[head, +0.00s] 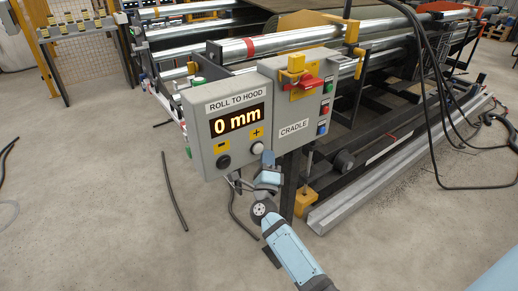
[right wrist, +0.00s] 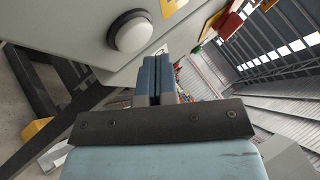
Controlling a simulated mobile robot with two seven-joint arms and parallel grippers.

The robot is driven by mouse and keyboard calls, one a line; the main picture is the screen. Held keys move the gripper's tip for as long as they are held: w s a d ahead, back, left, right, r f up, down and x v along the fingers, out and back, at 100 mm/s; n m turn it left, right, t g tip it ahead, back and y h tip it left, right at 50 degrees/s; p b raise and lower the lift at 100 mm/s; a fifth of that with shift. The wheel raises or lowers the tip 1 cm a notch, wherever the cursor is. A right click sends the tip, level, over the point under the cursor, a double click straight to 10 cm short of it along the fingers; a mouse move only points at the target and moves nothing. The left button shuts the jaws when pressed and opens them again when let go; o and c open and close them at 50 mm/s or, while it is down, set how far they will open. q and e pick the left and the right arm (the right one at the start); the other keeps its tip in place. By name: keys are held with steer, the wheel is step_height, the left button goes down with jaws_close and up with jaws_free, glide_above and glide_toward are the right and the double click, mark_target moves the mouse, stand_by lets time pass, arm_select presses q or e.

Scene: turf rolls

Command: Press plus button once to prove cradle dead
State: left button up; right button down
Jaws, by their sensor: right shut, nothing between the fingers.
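The grey control box (head: 197,110) is labelled "ROLL TO HOOD" and its display (head: 239,117) reads "0 mm". The white plus button (head: 257,148) sits below a yellow plus mark, right of a black button (head: 224,162) below a minus mark. My right gripper (head: 268,158) is shut and empty, just right of and slightly below the white button. In the right wrist view the white button (right wrist: 131,33) is up and left of the shut fingertips (right wrist: 154,62), with no clear contact. The box labelled "CRADLE" (head: 294,130) stands to the right. My left gripper is not in view.
A red handle (head: 303,82) on a yellow plate and several small buttons are on the cradle box. Steel rollers (head: 275,42) stand behind. Black cables (head: 440,110) hang at the right, and a black rod (head: 174,190) lies on open floor at left.

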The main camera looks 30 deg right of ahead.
steer(key=shift+s, duration=0.15)
steer(key=shift+s+d+p, duration=0.2)
steer(key=shift+s+p, duration=0.55)
steer(key=shift+s, duration=1.6)
